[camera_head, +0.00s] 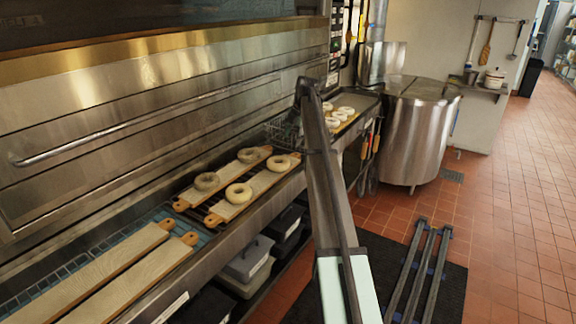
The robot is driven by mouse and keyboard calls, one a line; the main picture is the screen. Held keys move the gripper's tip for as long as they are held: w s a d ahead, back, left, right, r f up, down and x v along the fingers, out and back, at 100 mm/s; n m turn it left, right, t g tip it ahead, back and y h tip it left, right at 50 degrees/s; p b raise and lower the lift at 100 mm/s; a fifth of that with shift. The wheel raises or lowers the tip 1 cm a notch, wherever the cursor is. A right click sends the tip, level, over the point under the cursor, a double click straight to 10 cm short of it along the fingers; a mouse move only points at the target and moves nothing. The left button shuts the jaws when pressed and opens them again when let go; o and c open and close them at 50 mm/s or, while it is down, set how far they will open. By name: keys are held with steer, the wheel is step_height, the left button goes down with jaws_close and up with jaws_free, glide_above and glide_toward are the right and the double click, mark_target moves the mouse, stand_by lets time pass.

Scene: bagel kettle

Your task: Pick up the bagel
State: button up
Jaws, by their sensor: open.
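Several pale ring-shaped bagels lie on wooden boards on the steel counter. Two bagels (206,187) (248,160) lie on the left board, and two more (238,201) (279,170) lie on the right board. Several more bagels (340,115) lie farther back on a dark tray. My arm reaches up from the bottom of the picture. My gripper (302,96) shows as a small dark shape at the arm's far end, above and beyond the near bagels. It is open and apart from them. Its fingers are hard to make out.
Two empty boards (105,262) lie at the near left on a blue rack. An oven front with a long handle (145,125) rises behind the counter. A wire basket (283,130) and a steel kettle (418,130) stand farther back. Bins (247,262) sit below. Tiled floor is open at right.

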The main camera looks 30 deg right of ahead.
steer(key=p, duration=0.3)
glide_toward(284, 163)
steer(key=x, duration=0.5)
steer(key=shift+s+f, duration=0.1)
steer(key=shift+s, duration=0.2)
steer(key=shift+p+x, duration=1.05)
steer(key=shift+x, duration=1.5)
steer(key=shift+w, duration=0.15)
steer(key=c, duration=0.9)
